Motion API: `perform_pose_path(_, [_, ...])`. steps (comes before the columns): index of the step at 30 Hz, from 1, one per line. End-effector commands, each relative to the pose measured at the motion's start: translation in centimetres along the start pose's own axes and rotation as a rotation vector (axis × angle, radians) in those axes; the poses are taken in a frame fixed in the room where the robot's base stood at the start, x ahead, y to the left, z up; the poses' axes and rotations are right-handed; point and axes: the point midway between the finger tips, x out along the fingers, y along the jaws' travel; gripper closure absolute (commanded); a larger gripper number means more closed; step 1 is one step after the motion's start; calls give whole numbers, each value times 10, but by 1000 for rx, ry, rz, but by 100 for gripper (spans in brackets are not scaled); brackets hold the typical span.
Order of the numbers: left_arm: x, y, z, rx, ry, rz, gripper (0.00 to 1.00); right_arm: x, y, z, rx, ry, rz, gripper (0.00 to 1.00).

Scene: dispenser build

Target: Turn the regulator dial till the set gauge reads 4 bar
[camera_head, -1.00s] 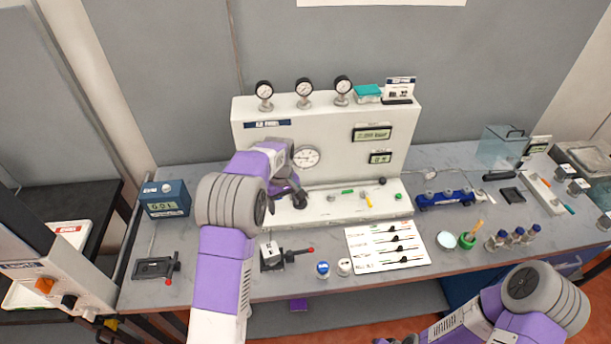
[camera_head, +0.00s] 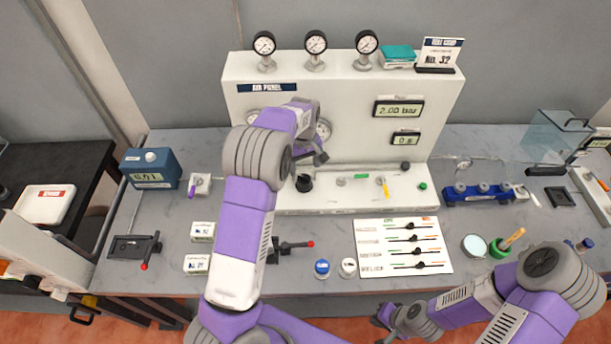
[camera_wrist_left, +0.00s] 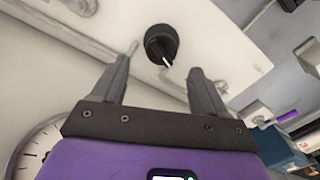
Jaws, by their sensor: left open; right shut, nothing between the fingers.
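The regulator dial is a black knob (camera_head: 304,183) on the ledge of the white air panel (camera_head: 340,82). It also shows in the left wrist view (camera_wrist_left: 161,44), with a pale pointer mark. My left gripper (camera_head: 318,157) is open and empty, just above and behind the knob. In the left wrist view its fingers (camera_wrist_left: 163,65) point at the knob, which appears between and beyond the tips, apparently untouched. A round gauge (camera_head: 324,130) on the panel face is mostly hidden by my left arm. The panel display (camera_head: 398,110) reads 2.00 bar. My right gripper (camera_head: 387,317) is low at the front, partly seen.
Three small gauges (camera_head: 316,43) stand on the panel top. A lower display (camera_head: 405,138) and a yellow-handled valve (camera_head: 384,187) are to the right. A white chart (camera_head: 403,247), small caps (camera_head: 322,267) and a blue rack (camera_head: 482,193) occupy the bench.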

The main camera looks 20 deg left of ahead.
Motion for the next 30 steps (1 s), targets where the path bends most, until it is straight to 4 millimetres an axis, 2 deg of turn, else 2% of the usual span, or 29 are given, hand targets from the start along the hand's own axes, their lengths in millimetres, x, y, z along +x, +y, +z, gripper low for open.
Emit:
perform_pose_path(3, [20,-1,0,-1,-3,-3,27,-1,0,0,0,0,0,100])
perform_pose_path(9, [48,-1,0,-1,-3,-2,27,-2,-1,0,0,0,0,100])
perform_pose_path(14, [58,0,0,-1,-1,0,27,-2,-1,0,0,0,0,100])
perform_pose_path(21, [59,0,0,-1,-1,0,27,-2,-1,0,0,0,0,100])
perform_pose_path(23, [59,0,0,-1,-1,0,33,-2,-1,0,0,0,0,100])
perform_pose_path(30, [59,0,0,-1,0,0,70,-2,-1,0,0,0,0,100])
